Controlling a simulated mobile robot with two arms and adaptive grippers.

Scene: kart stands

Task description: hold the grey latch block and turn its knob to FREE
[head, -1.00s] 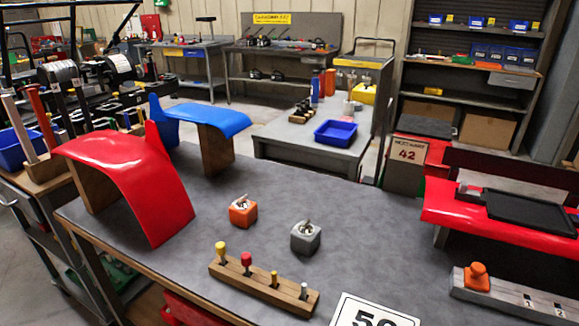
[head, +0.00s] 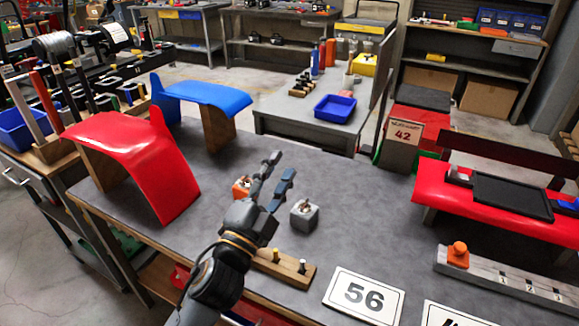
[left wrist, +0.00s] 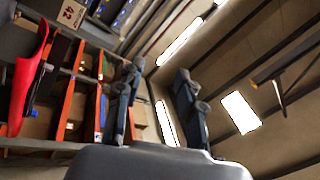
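The grey latch block (head: 305,219) stands on the dark grey table top, with a small metal knob (head: 304,206) on its top. I cannot read which way the knob points. My left gripper (head: 282,165) is raised above the table, just left of the grey block in the head view, with nothing between its fingers. Its two fingers also stand apart in the left wrist view (left wrist: 156,72). An orange block (head: 239,189) with a similar knob is partly hidden behind the gripper. My right gripper is in neither view.
A wooden peg rack (head: 290,268) lies in front of the grey block, partly covered by my left arm. A white card marked 56 (head: 364,295) lies to its right. Red (head: 160,170) and blue (head: 215,95) curved panels stand on the left. Table right of the block is clear.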

